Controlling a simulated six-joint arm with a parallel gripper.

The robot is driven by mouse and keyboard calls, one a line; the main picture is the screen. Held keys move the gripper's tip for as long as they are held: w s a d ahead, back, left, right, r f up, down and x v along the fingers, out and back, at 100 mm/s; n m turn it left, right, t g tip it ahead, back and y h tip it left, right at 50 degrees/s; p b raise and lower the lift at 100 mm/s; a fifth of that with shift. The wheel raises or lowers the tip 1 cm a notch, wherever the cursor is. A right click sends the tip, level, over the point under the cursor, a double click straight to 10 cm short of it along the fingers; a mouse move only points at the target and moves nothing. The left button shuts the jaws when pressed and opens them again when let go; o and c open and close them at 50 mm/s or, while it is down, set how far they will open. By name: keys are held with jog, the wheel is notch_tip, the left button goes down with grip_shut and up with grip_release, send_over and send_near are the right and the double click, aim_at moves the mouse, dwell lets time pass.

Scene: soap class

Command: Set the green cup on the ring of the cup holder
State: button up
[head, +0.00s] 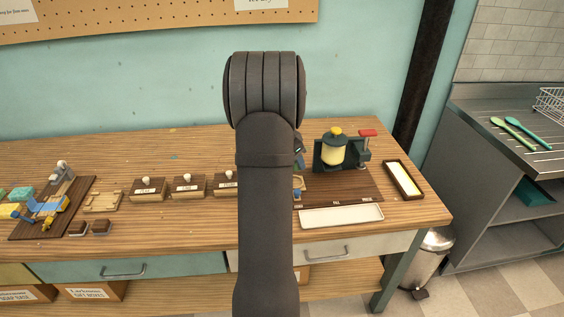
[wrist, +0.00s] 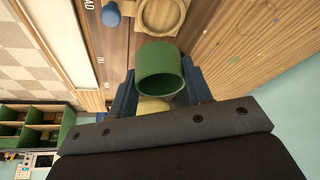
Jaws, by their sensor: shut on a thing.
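The green cup (wrist: 160,68) is held between the two blue fingers of my gripper (wrist: 160,78) in the wrist view, with its open mouth showing. A pale wooden ring, seemingly the cup holder (wrist: 163,33), lies just beyond the cup at the top of the wrist view, partly cut off by the frame edge. The cup appears apart from the ring, but the height gap cannot be judged. In the head view my own arm hides the cup and nearly all of the gripper; a piece of the wooden holder (head: 298,182) shows right of the arm.
A press-like fixture with a yellow cylinder (head: 332,152) and red handle (head: 367,133) stands on the dark board. A white tray (head: 340,217) lies in front, and a dark-rimmed tray (head: 403,180) at right. A blue knob (wrist: 111,14) is beside the ring. Wooden boxes (head: 188,187) stand left.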

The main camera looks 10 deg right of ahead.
jog(key=shift+s+d+r, duration=0.2)
jog(key=shift+d, duration=0.15)
jog(key=shift+w+a+f, duration=0.25)
jog(key=shift+w+f, duration=0.2)
jog(key=shift+f, duration=0.1)
jog(key=shift+w+a+f, duration=0.2)
jog(key=shift+w+f, duration=0.2)
jog(key=shift+f, duration=3)
jog(key=shift+f, duration=0.45)
jog(key=o, duration=1.4)
jog(key=shift+o, duration=0.2)
jog(key=shift+r, duration=0.1)
jog(key=shift+r, duration=2.95)
jog(key=shift+f, duration=0.1)
